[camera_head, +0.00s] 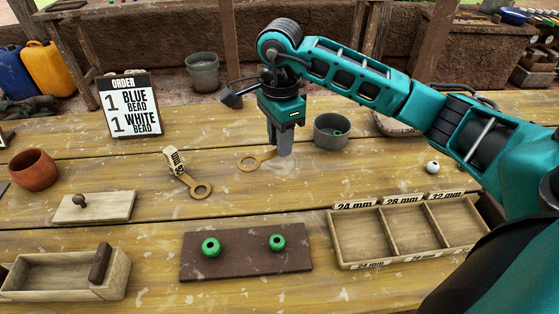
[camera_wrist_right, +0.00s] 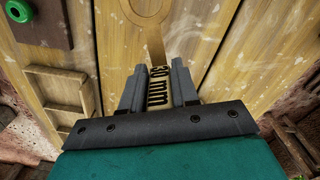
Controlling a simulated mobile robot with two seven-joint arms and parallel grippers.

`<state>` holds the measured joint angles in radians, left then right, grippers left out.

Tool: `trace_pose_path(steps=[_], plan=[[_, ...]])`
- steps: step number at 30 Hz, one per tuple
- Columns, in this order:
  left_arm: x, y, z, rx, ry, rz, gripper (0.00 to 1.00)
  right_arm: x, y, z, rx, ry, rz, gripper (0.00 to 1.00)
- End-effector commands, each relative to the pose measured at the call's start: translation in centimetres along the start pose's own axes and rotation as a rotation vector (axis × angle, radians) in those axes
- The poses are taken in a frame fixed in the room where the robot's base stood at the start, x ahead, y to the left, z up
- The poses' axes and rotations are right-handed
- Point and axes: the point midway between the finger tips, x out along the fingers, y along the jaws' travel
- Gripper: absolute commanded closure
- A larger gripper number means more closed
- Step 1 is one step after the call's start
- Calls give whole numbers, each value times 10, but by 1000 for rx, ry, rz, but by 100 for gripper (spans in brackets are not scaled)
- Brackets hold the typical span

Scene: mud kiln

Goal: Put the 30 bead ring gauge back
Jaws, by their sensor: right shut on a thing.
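My right gripper (camera_head: 283,150) points down over the middle of the table. It is shut on the handle of the 30 bead ring gauge (camera_head: 248,164), whose brown ring sticks out to the left. In the right wrist view the label "30 mm" on the gauge (camera_wrist_right: 155,45) shows between the fingers (camera_wrist_right: 158,82). I cannot tell whether the gauge touches the table. A second ring gauge (camera_head: 200,190) with a pale label block lies to the left; its label is too small to read surely. My left gripper is not in view.
A sorting tray (camera_head: 384,237) marked 24, 28 and 32 mm stands right. Two green beads sit on a dark board (camera_head: 246,263). A grey pot (camera_head: 332,130) stands close right of the gripper. A lid (camera_head: 95,208), an open box (camera_head: 60,275) and an order sign (camera_head: 130,105) are left.

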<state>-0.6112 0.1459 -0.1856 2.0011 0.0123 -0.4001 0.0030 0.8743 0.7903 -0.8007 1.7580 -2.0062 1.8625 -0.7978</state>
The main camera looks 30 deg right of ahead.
Motion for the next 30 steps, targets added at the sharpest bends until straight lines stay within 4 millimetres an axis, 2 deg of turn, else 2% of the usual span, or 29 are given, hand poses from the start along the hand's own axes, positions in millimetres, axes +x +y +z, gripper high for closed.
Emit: trace_pose_path(steps=[1,8,15,27,28,30], plan=[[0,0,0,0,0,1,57,8,0,0,0,0,1,100],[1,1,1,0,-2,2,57,23,0,0,1,0,0,100],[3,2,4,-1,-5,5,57,57,0,1,0,-1,2,100],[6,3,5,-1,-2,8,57,63,0,0,0,-1,-2,100],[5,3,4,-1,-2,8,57,62,0,0,0,-1,-2,68],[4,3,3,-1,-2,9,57,62,0,0,0,-1,-1,61]])
